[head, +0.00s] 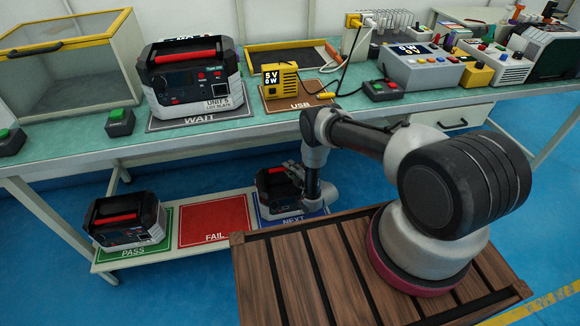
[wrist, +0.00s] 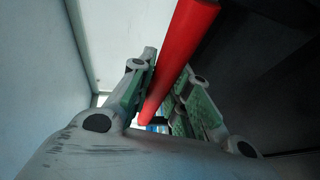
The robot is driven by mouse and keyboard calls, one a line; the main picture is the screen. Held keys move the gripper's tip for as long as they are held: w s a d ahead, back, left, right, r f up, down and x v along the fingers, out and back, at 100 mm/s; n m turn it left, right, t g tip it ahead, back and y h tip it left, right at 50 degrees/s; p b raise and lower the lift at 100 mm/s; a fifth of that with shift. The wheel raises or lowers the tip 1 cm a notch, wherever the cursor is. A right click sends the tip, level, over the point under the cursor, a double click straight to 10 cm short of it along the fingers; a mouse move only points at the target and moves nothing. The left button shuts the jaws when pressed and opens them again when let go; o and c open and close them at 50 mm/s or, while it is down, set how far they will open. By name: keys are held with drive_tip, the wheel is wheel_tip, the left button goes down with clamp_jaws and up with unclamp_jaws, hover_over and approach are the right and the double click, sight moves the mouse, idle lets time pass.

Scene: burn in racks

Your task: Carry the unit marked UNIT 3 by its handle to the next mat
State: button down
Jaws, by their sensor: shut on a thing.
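A dark unit with a light grey base (head: 272,190) is at the blue NEXT mat (head: 268,215) on the low shelf. My arm hides its right side, and its label is not readable. I cannot tell whether it rests on the mat or hangs just above it. My gripper (wrist: 165,108) is shut on the unit's red handle (wrist: 185,45), with a finger on each side of the bar.
A unit marked UNIT 5 (head: 190,80) stands on the WAIT mat (head: 200,119) on the bench. Another unit (head: 125,222) stands on the green PASS mat (head: 160,243). The red FAIL mat (head: 213,220) is bare. The bench edge overhangs the low shelf (head: 185,263).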

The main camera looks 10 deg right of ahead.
drive_tip(key=shift+w+r, duration=0.2)
drive_tip(key=shift+r, duration=0.05)
drive_tip(key=c, duration=1.6)
unclamp_jaws()
drive_tip(key=shift+s+f, duration=0.2)
drive_tip(key=shift+f, duration=0.05)
drive_tip(key=shift+c, duration=0.2)
drive_tip(key=shift+o, duration=1.4)
drive_tip(key=shift+r, duration=0.1)
drive_tip(key=v, duration=1.2)
